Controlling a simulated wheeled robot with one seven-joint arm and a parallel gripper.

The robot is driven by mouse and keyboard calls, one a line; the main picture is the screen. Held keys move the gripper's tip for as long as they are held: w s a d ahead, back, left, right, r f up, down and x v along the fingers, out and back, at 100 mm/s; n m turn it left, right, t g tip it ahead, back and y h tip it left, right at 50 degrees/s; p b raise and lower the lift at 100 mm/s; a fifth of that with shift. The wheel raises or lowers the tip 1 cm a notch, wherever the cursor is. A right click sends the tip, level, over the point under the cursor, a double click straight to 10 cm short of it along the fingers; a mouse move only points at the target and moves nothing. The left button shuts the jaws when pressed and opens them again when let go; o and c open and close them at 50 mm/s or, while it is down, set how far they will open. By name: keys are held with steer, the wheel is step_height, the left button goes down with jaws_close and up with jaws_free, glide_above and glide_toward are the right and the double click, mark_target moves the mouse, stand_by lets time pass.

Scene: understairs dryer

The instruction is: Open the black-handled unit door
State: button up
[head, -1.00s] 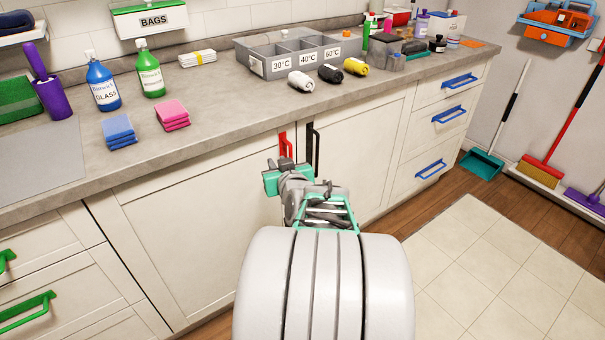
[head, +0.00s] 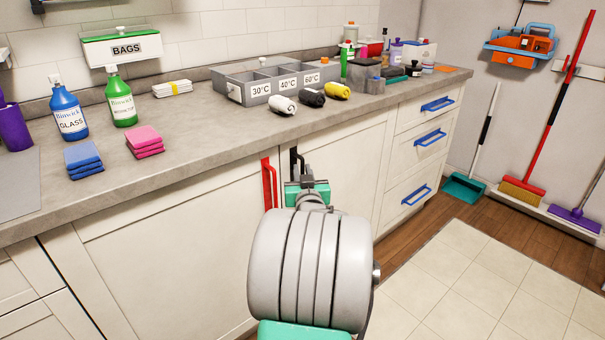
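The black-handled unit door (head: 350,155) is a cream cupboard front under the worktop, and it looks closed. Its upright black handle (head: 293,158) is at the door's left edge; the upper part shows and the lower part is hidden behind my gripper. My gripper (head: 307,188), grey with green parts, is seen from behind, in front of the black handle in this view. Its fingertips are hidden, so I cannot tell whether it touches the handle or how far it is open. My pale arm link covers the area below.
A red handle (head: 269,184) sits close to the left, on the adjoining door (head: 180,225). Drawers with blue handles (head: 430,138) are to the right. The worktop (head: 210,138) above holds bottles, sponges and a grey sorting tray (head: 225,88). The tiled floor at the right is clear.

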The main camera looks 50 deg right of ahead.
steer(key=shift+c, duration=0.2)
jaws_close()
stand_by(1.1)
